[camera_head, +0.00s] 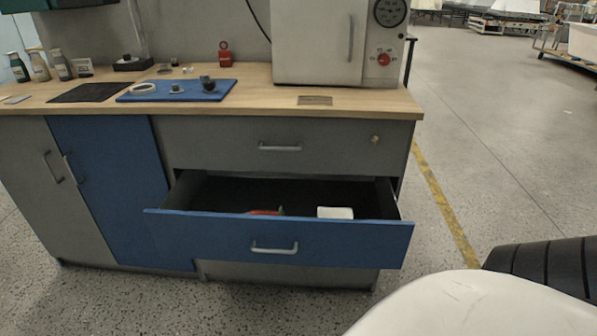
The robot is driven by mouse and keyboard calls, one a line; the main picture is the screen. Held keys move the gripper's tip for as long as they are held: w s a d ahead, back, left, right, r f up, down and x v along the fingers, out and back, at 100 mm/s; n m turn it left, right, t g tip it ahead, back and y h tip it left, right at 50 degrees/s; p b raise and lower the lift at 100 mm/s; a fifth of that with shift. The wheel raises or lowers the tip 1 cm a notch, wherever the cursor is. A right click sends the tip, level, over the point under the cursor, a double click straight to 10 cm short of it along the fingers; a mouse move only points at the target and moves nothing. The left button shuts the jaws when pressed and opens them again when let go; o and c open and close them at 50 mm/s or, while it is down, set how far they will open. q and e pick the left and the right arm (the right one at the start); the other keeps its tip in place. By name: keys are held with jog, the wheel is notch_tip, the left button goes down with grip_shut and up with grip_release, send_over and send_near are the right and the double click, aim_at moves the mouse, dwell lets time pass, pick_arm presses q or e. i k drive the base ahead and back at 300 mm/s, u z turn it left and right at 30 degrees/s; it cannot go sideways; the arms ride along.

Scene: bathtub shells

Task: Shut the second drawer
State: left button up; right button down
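The second drawer (350,236) has a blue front with a silver bar handle (274,248). It is pulled well out from the cabinet, and its dark inside shows. A white block-like item (335,213) and a small red and green item (265,212) lie in it, partly hidden by the drawer front. The grey top drawer (220,142) above it is shut. Neither of my grippers is in view.
A wooden worktop (260,102) carries a white oven-like box (318,45), a blue mat (180,91) and several bottles (40,65). Shut cabinet doors (105,180) stand at left. A white rounded surface (470,305) fills the lower right. Open floor (490,130) lies right.

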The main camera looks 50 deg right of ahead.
aim_at(190, 222)
jog(key=u, duration=0.05)
jog(key=i, duration=0.95)
jog(key=z, duration=1.85)
